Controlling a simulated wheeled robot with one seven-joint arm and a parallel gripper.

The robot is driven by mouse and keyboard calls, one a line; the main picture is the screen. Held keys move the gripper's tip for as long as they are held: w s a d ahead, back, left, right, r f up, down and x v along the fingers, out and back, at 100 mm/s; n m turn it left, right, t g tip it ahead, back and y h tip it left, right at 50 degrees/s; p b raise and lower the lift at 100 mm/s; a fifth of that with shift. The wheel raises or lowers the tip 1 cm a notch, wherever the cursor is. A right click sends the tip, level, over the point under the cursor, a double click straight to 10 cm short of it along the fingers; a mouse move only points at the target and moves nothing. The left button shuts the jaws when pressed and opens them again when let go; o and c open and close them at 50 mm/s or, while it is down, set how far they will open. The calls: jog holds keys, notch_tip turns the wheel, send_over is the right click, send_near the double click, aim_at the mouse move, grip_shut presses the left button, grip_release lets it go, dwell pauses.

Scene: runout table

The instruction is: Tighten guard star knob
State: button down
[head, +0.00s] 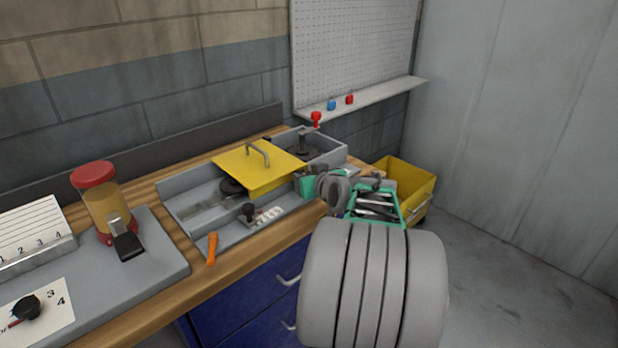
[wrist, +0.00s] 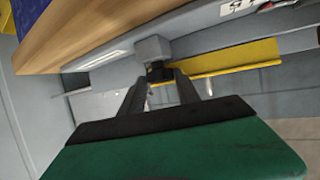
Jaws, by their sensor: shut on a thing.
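The yellow guard (head: 238,163) with a grey handle lies over the grey runout fixture (head: 190,200) on the bench. In the wrist view a dark knob (wrist: 159,73) sits under a grey block (wrist: 153,48), beside the yellow guard edge (wrist: 235,58). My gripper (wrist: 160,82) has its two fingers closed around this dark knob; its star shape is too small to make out. In the head view my gripper (head: 308,182) is at the fixture's front right side, and its own body hides the knob.
A black knob (head: 249,211) on a numbered plate and an orange-handled tool (head: 212,247) are at the fixture's front. A red-lidded jar (head: 104,205) stands on the grey mat at left. A yellow bin (head: 408,183) stands beyond my arm. Floor at right is clear.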

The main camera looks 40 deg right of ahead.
jog(key=c, duration=0.9)
grip_release()
jog(key=v, duration=0.7)
jog(key=shift+s+a+r, duration=0.15)
jog(key=shift+s, duration=0.2)
